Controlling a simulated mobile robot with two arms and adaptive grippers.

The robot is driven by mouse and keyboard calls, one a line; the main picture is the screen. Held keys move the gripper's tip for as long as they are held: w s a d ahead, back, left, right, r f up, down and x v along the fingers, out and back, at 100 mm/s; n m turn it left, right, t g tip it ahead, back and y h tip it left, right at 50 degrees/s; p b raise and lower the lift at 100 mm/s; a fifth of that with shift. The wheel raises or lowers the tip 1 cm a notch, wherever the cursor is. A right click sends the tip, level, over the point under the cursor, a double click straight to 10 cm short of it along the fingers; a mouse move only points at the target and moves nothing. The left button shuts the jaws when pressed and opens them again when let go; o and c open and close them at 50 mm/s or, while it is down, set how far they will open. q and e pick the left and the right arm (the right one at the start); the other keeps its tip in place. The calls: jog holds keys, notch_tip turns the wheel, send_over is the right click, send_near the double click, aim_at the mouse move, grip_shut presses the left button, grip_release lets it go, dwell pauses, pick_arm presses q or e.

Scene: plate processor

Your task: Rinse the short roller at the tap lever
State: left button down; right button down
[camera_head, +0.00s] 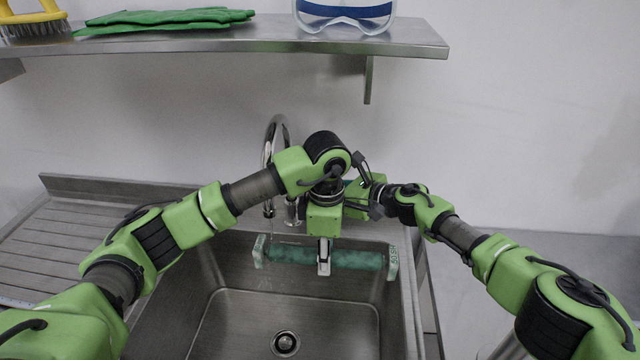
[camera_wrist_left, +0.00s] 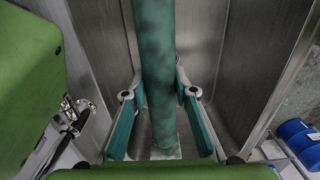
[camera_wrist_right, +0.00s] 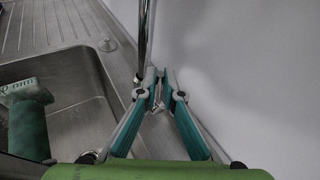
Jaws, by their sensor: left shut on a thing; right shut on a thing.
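The short roller (camera_head: 290,255) is a dark teal cylinder with pale end caps. It lies roughly level over the sink basin, a little in front of and below the tap spout (camera_head: 268,209). My left gripper (camera_head: 324,259) points down and is shut around its middle. In the left wrist view the roller (camera_wrist_left: 155,60) runs between the fingers. My right gripper (camera_wrist_right: 161,78) is shut on the small metal tap lever (camera_wrist_right: 157,98) beside the tap's post. In the head view its fingertips and the lever are hidden behind my left gripper.
The steel sink (camera_head: 250,310) has a drain (camera_head: 285,343) and a ribbed drainboard (camera_head: 60,250) at left. A wall shelf (camera_head: 250,38) above carries a brush (camera_head: 35,25), green gloves (camera_head: 165,20) and goggles (camera_head: 345,14). My two arms come close together by the tap.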

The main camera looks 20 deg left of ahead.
jog(key=shift+f, duration=0.2)
jog(key=c, duration=2.2)
grip_release()
jog(key=shift+r, duration=0.1)
jog(key=shift+r, duration=0.15)
notch_tip(320, 180, up, 10)
jog(key=shift+f, duration=0.2)
